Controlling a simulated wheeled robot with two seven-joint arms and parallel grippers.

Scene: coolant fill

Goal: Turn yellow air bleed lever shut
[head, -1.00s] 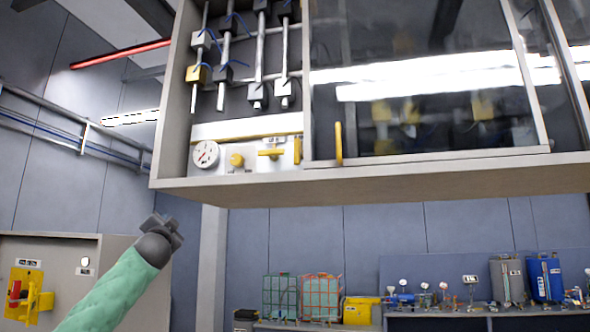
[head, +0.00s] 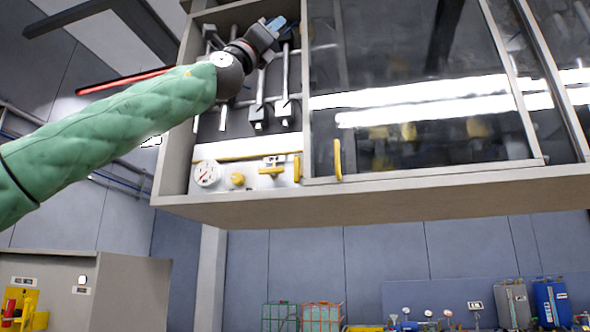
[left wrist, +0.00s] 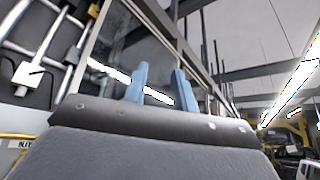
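A yellow T-shaped lever (head: 271,170), which looks like the air bleed lever, sits on the white panel at the bottom of the open cabinet bay, with its handle lying roughly level. A yellow knob (head: 237,180) and a round white gauge (head: 207,173) are to its left. My left gripper (head: 274,26) is raised well above the lever, in front of the valve rods, and holds nothing. In the left wrist view its two blue fingers (left wrist: 160,75) stand apart with a gap between them. The lever cannot be made out in the left wrist view. My right gripper is out of view.
Pipes and valve rods (head: 260,95) fill the bay above the panel.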

